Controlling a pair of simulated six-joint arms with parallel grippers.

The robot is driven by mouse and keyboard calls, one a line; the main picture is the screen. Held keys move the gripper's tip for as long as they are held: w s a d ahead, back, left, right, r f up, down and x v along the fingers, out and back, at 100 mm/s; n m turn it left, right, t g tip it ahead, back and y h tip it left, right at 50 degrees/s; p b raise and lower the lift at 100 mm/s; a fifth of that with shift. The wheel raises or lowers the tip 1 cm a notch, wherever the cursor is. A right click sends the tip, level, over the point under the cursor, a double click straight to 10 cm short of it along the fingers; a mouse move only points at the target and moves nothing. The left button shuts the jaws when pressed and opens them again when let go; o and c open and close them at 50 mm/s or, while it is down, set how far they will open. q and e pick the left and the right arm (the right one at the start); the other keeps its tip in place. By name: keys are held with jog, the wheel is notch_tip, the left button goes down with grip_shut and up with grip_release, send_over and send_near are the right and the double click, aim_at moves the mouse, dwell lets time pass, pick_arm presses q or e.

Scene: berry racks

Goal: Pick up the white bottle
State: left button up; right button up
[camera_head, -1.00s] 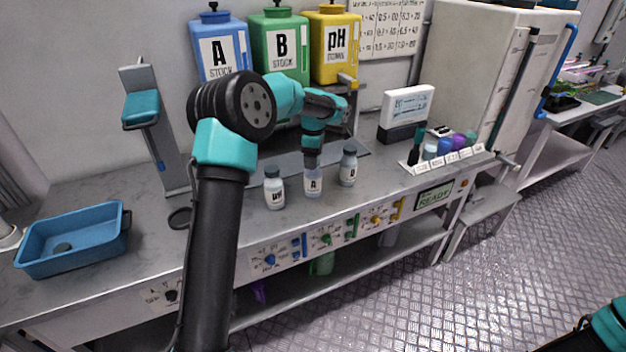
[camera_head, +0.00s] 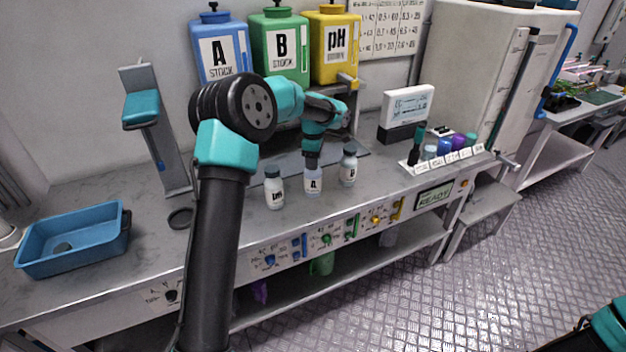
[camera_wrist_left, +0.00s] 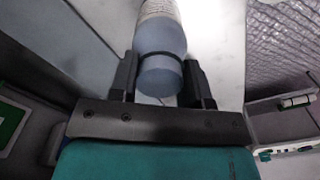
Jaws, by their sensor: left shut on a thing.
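Three small labelled bottles stand in a row near the bench's front. The middle bottle (camera_head: 313,184), pale bluish white and labelled A, is under my left gripper (camera_head: 312,164). The gripper points down and is shut on its top. In the left wrist view the same bottle (camera_wrist_left: 160,30) sits between the two dark fingers, with its blue-grey cap nearest me. I cannot tell whether its base is off the bench. A white bottle (camera_head: 275,192) with a dark cap stands to its left, and a greyish bottle (camera_head: 348,170) to its right. My right gripper is out of frame.
A blue tray (camera_head: 75,245) lies at the bench's left. A rack (camera_head: 440,160) of coloured vials stands at the right. Blue, green and yellow tanks (camera_head: 281,50) stand behind my arm. The neighbouring bottles are close on both sides.

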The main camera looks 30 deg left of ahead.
pick_arm(q)
grip_shut()
jog(key=shift+r, duration=0.1)
jog(key=s+d+r, duration=0.2)
jog(key=s+d, duration=0.2)
jog(key=s, duration=0.2)
jog(key=s+d+r, duration=0.2)
jog(key=s+d, duration=0.2)
jog(key=s, duration=0.3)
jog(key=shift+s+d+r, duration=0.15)
jog(key=shift+s+r, duration=0.15)
jog(key=shift+r, duration=0.1)
dwell(0.9)
